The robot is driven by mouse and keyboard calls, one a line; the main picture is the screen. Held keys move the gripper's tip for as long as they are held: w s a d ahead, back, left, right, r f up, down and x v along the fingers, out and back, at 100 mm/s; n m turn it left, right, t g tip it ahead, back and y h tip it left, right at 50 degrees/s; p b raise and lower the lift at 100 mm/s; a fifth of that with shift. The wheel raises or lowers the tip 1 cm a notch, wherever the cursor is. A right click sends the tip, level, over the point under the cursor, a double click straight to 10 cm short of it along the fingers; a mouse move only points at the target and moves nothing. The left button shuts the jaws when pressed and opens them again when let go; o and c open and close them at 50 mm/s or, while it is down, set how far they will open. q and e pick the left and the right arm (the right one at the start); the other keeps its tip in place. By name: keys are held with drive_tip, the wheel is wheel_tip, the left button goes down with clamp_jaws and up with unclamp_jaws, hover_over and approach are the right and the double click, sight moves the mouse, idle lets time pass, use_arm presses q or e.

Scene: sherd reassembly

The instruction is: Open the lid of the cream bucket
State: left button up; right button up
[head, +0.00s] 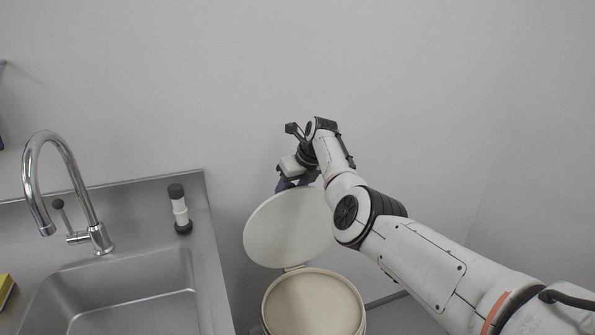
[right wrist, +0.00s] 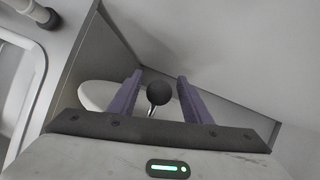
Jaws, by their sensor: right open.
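The cream bucket (head: 275,303) stands on the floor right of the sink unit. Its round cream lid (head: 285,228) is raised and leans back from the hinge at the bucket's rear, leaving the mouth uncovered. My right gripper (head: 288,184) is at the lid's upper edge, partly hidden behind my wrist. In the right wrist view my right gripper (right wrist: 158,78) is open, with its purple fingers on either side of a black ball knob (right wrist: 158,93) on a short metal stem. A gap shows on both sides of the knob. The lid (right wrist: 98,94) shows behind the left finger. My left gripper is out of view.
A steel sink unit (head: 215,262) with a tap (head: 98,238) stands left of the bucket. A black-and-white cylinder (head: 180,212) stands on its top, and a yellow item (head: 5,290) is at the left edge. The wall (head: 420,90) is behind the lid.

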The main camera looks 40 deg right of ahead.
drive_tip(key=v, duration=0.7)
drive_tip(key=shift+s+r, duration=0.25)
